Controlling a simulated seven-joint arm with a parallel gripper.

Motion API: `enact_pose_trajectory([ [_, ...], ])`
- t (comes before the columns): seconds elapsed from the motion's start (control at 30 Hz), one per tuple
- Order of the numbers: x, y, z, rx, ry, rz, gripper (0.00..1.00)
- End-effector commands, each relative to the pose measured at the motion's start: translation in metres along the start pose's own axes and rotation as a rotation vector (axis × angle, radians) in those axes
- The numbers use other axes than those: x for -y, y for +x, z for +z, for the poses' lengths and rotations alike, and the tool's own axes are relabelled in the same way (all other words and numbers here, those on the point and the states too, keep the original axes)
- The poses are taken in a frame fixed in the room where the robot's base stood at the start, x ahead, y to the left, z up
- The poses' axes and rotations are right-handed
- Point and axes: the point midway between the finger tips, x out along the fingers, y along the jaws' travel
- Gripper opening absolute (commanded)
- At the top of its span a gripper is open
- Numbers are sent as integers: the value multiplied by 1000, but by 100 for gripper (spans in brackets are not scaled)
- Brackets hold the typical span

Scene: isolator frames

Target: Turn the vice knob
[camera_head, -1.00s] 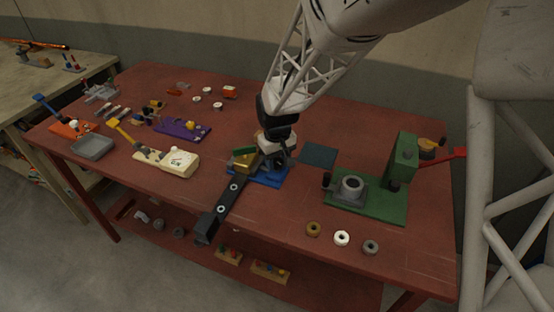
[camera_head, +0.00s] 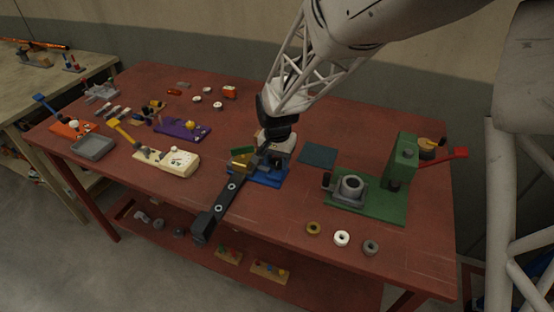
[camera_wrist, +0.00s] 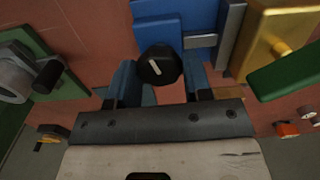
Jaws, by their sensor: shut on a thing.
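The vice has a blue base (camera_head: 262,180) near the middle of the red table, with a gold block (camera_head: 243,160) on it. Its knob (camera_wrist: 160,66) is round and black with a white line, tilted from upper left to lower right in the wrist view. My gripper (camera_wrist: 160,78) is shut on the knob, one blue-grey finger on each side of it. In the head view my gripper hides the knob. The vice's blue body (camera_wrist: 166,18) and gold block (camera_wrist: 272,38) lie just beyond the knob in the wrist view.
A green fixture (camera_head: 398,163) with a red handle stands to the right. Several rings, including a white one (camera_head: 342,238), lie near the front. A cream fixture (camera_head: 180,162) is to the left.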

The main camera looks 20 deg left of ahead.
Motion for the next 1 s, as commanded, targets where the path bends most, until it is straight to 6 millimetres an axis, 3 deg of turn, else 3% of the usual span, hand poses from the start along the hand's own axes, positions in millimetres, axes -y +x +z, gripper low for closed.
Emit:
enact_pose_trajectory([
  [0.63,0,-1,0,0,75,0,22],
  [0.67,0,-1,0,0,75,0,49],
  [0.8,0,0,0,0,75,0,70],
  [1.0,0,0,0,0,75,0,71],
])
